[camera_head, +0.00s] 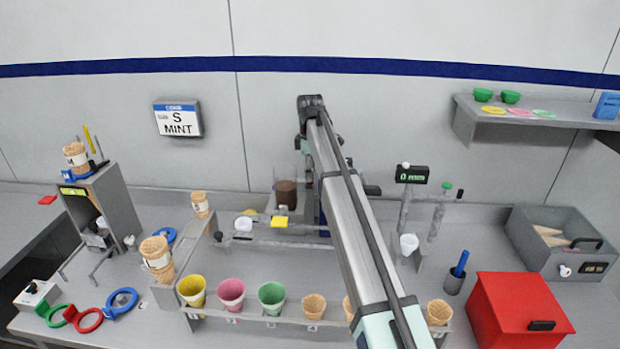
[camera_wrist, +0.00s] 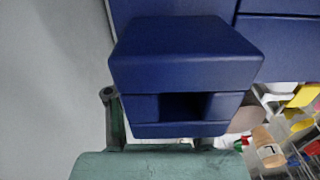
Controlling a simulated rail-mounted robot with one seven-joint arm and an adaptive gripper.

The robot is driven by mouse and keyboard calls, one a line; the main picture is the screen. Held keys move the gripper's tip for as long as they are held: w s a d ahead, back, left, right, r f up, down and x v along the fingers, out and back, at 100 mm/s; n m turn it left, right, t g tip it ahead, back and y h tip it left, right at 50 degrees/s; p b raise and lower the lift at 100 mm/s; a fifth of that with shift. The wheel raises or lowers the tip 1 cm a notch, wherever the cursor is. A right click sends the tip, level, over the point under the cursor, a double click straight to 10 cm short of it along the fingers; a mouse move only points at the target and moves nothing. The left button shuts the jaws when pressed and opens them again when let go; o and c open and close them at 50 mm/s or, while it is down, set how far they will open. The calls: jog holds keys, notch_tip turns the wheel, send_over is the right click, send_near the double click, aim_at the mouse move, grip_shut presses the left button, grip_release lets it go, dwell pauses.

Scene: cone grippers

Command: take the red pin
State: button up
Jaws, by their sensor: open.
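I cannot make out a red pin for certain in either view. A small red bit (camera_wrist: 303,145) shows at the right edge of the wrist view, too small to identify. My gripper (camera_wrist: 158,142) has its jaws open at the bottom of the wrist view. A dark blue block (camera_wrist: 185,55) with a dark slot fills the space in front of it and hides part of the far finger. I cannot tell whether they touch. In the head view my arm rises across the middle and hides what is behind it; the fingers cannot be made out.
A rack (camera_head: 255,319) holds coloured cups and cones. A red box (camera_head: 515,305) and a grey bin (camera_head: 560,255) stand at right. A red ring (camera_head: 99,322) lies front left among green and blue ones. A grey dispenser (camera_head: 115,200) stands at left, a shelf (camera_head: 550,115) upper right.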

notch_tip(320, 180, down, 2)
grip_shut()
dwell(0.3)
jog(key=shift+r, duration=0.1)
